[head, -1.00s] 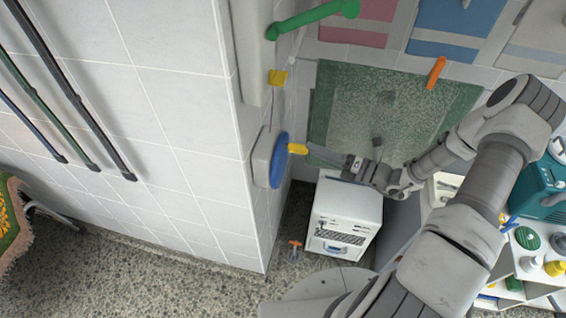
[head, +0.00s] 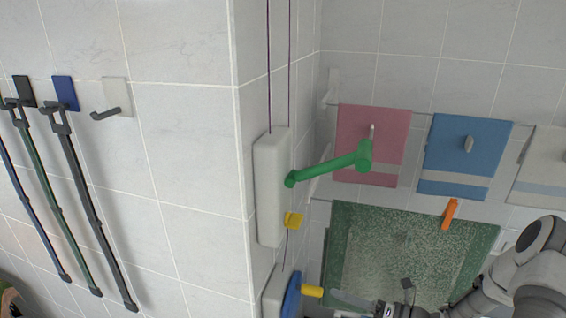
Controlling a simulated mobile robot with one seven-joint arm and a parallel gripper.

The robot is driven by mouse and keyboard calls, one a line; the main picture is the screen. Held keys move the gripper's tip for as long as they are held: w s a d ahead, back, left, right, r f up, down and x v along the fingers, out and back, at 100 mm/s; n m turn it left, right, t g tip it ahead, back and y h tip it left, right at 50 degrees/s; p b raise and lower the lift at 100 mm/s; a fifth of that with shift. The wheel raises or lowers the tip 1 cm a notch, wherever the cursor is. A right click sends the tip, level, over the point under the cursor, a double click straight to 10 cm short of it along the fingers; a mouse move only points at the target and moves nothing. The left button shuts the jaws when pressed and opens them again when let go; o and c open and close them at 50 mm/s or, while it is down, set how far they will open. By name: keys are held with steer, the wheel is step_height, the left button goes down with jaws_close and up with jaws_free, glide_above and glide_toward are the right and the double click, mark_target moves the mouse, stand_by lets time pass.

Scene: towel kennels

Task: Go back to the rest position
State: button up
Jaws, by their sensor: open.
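My gripper (head: 338,297) is at the bottom edge of the head view, pointing left. Its fingers are open and I see nothing between them. The fingertips are close to the yellow handle (head: 313,291) of a blue round disc (head: 291,296) on the wall unit; whether they touch it I cannot tell. My arm comes in from the lower right corner. The lower part of the gripper and most of the arm are cut off by the frame.
A green lever (head: 330,170) sticks out from a white wall box (head: 270,190), with a yellow tab (head: 294,220) below. A green speckled panel (head: 400,250) is behind my gripper. Pink (head: 372,140) and blue towels (head: 463,150) hang above. Long poles (head: 90,200) hang at left.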

steer(key=s+a+r+n+g+h+b, duration=0.1)
steer(key=s+a+r+n+g+h, duration=0.3)
steer(key=n, duration=0.5)
steer(key=s+a+r+n+g+h+b, duration=0.1)
steer(key=s+r+n+g+h+b, duration=0.1)
steer(key=s+r+n+g, duration=0.45)
steer(key=s+d+r+n+t+h+b, duration=0.3)
steer(key=s+r+n+t+h, duration=0.4)
steer(key=n, duration=1.2)
steer(key=shift+s+r+h, duration=1.2)
steer(key=shift+s+r, duration=0.5)
steer(key=shift+s, duration=0.1)
steer(key=shift+d+n+t, duration=0.1)
steer(key=shift+n+t, duration=0.15)
steer(key=c, duration=0.5)
steer(key=shift+a, duration=0.2)
